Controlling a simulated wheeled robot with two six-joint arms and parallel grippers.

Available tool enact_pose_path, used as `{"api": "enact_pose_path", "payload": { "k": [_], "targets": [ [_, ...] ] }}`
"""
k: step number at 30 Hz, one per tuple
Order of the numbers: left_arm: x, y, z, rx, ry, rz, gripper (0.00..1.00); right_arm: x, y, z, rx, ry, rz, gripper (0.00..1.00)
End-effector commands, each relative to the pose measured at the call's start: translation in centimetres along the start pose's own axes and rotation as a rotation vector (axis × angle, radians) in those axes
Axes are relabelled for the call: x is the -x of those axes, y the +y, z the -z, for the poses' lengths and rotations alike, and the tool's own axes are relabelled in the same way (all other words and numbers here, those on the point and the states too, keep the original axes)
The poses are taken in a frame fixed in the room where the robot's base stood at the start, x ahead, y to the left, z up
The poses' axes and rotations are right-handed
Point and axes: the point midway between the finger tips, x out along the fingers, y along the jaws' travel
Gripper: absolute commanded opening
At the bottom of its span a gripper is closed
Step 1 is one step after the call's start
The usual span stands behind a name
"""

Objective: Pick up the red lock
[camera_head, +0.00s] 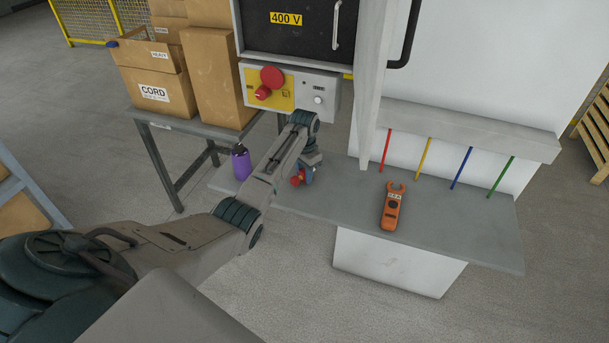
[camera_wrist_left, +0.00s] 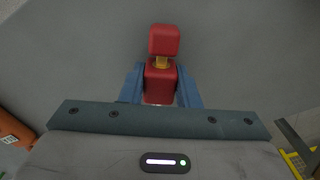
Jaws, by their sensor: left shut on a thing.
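The red lock (camera_wrist_left: 162,75) sits between the two blue fingers of my left gripper (camera_wrist_left: 161,88) in the left wrist view. It has a red body, a short yellowish part and a red block beyond it. The left gripper is shut on it. In the head view, the left gripper (camera_head: 304,177) is low over the grey shelf, and a small red part of the lock (camera_head: 296,181) shows beside the fingers. I cannot tell whether the lock touches the shelf. My right gripper is not in view.
An orange clamp meter (camera_head: 391,208) lies on the grey shelf (camera_head: 450,225), right of the gripper. A purple bottle (camera_head: 241,165) stands at the left. Coloured rods (camera_head: 423,156) stand at the back. Above is a 400 V cabinet (camera_head: 300,35) with a control box (camera_head: 318,97).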

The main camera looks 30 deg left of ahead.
Motion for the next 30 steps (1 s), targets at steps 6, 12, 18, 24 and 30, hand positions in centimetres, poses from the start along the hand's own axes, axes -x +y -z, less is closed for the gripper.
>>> {"api": "enact_pose_path", "payload": {
  "k": [6,12,18,24,30],
  "targets": [
    [2.6,0.4,-0.3,-0.002,0.002,0.001,0.09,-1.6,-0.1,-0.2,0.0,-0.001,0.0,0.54],
    [2.9,3.9,-2.8,-0.003,0.002,0.002,0.09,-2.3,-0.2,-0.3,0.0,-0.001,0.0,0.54],
    [3.6,7.8,-5.6,-0.003,0.002,0.0,0.09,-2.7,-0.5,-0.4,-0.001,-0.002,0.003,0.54],
    [4.6,11.0,-7.8,-0.002,0.0,-0.002,0.09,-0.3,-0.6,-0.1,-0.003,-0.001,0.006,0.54],
    [4.5,12.7,-9.0,-0.001,0.001,0.001,0.09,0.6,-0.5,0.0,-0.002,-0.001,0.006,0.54]
  ]
}}
